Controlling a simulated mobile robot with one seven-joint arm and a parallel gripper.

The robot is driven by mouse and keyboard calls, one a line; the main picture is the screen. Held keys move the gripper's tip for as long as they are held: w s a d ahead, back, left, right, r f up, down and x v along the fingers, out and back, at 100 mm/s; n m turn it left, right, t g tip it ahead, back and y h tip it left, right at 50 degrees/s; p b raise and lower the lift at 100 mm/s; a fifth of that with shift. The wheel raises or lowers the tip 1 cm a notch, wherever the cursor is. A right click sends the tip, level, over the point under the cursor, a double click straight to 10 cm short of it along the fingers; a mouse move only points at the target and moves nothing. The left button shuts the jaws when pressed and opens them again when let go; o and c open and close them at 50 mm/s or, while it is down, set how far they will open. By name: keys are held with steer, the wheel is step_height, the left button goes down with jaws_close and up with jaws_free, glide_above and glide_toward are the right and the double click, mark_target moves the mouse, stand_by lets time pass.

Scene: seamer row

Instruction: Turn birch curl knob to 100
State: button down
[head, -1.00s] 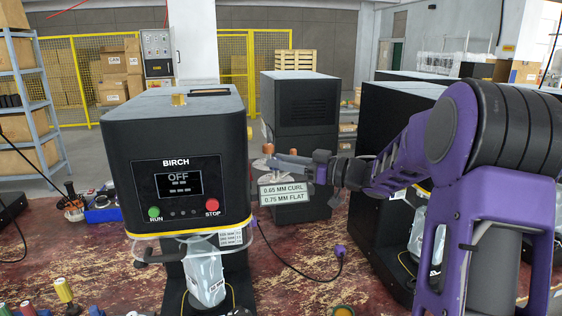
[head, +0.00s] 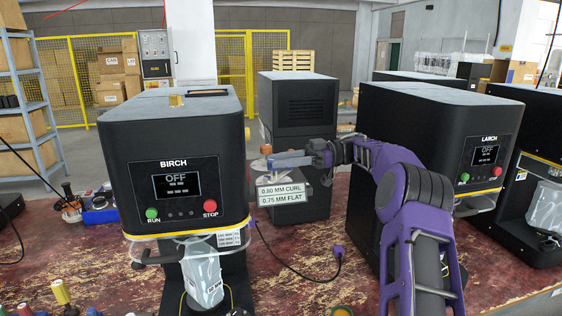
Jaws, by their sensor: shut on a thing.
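The black BIRCH machine (head: 175,125) stands at centre left, its screen (head: 177,185) reading OFF. A small sign (head: 281,192) at its right side reads 0.80 MM CURL above 0.75 MM FLAT. My gripper (head: 274,161) reaches in from the right just above this sign. It is shut on the small copper-coloured birch curl knob (head: 266,150), which is partly hidden by the fingers.
The LARCH machine (head: 435,130) stands at the right, behind my arm. Another black machine (head: 298,105) is behind the sign. A purple-ended cable (head: 337,251) lies on the worn red surface. Small spools (head: 60,292) are at the lower left.

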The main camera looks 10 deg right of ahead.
steer(key=shift+w+a+r+n+g+h, duration=0.15)
steer(key=shift+n+g, duration=0.25)
steer(key=shift+g, duration=0.25)
steer(key=shift+s+n+g+h, duration=0.15)
steer(key=shift+n+g, duration=0.25)
steer(key=shift+g, duration=0.25)
steer(key=c, duration=0.5)
jaws_free()
steer(key=shift+w, duration=0.1)
